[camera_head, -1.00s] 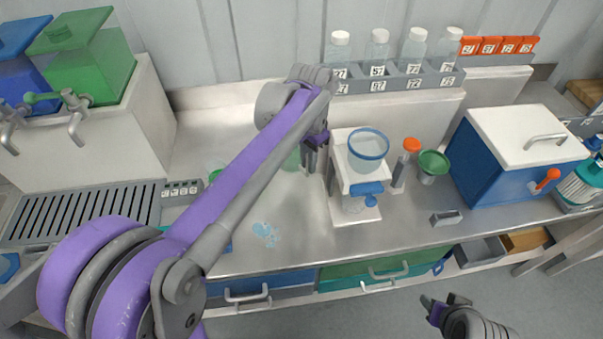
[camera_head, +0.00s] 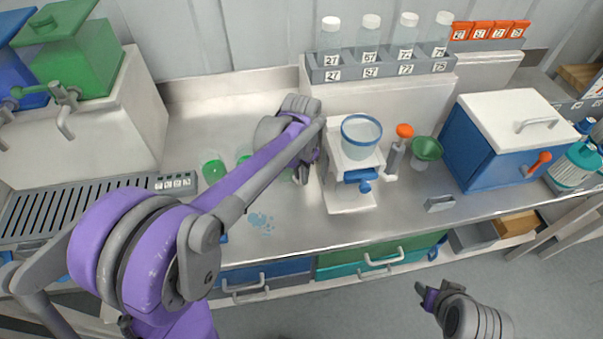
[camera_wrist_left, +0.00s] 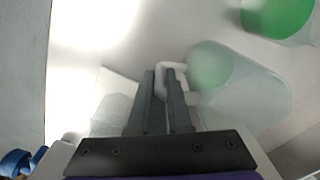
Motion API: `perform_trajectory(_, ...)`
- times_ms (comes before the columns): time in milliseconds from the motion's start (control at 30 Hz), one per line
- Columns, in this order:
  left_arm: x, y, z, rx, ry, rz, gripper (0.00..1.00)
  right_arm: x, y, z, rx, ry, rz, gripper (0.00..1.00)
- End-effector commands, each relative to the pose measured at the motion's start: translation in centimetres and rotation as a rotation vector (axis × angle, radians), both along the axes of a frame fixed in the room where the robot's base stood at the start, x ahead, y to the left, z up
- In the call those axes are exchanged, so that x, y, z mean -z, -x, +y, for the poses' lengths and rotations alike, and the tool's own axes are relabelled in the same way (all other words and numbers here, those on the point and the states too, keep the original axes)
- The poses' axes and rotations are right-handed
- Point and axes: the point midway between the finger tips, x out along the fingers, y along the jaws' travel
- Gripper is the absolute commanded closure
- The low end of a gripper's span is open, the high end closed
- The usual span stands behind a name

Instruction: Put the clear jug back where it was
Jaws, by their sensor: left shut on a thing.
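The clear jug (camera_wrist_left: 245,88) shows in the left wrist view as a see-through vessel with a pale green tint inside. My left gripper (camera_wrist_left: 165,78) is shut on its pale handle (camera_wrist_left: 163,90), with the jug's body to the right of the fingers. In the head view my left gripper (camera_head: 303,178) is low over the counter, just left of the white dispenser stand. My arm hides most of the jug there. I cannot tell whether the jug's base touches the counter. My right gripper (camera_head: 427,295) hangs in front of the counter; its jaws are too small to read.
The white stand (camera_head: 350,198) with a blue-rimmed bowl (camera_head: 361,136) is close to the right of my left gripper. Green-filled vessels (camera_head: 213,171) stand on the counter behind my forearm. A blue cooler box (camera_head: 480,150) is farther right.

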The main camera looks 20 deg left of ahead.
Motion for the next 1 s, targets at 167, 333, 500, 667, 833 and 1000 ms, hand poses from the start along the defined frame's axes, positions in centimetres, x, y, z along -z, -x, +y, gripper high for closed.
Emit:
perform_trajectory(167,0.2,0.0,0.0,0.000,0.000,0.000,0.65,0.2,0.1,0.0,0.000,0.000,0.002,0.50)
perform_trajectory(333,0.2,0.0,0.0,0.000,0.000,0.000,0.53,0.2,0.1,0.0,0.000,0.000,0.001,0.50)
perform_trajectory(500,0.2,0.0,0.0,0.000,0.000,0.000,0.53,0.1,0.1,0.0,0.000,0.000,0.001,0.50)
perform_trajectory(667,-1.0,0.0,0.0,0.000,0.000,0.000,0.53,-0.2,-0.1,0.0,0.000,0.000,-0.001,0.50)
perform_trajectory(833,-4.4,0.1,0.0,0.000,0.000,0.000,0.53,-0.5,-0.2,0.0,0.000,0.000,-0.004,0.50)
perform_trajectory(1000,-8.1,0.2,0.0,0.000,0.000,0.000,0.53,-0.9,-0.4,0.0,0.000,0.000,-0.007,0.50)
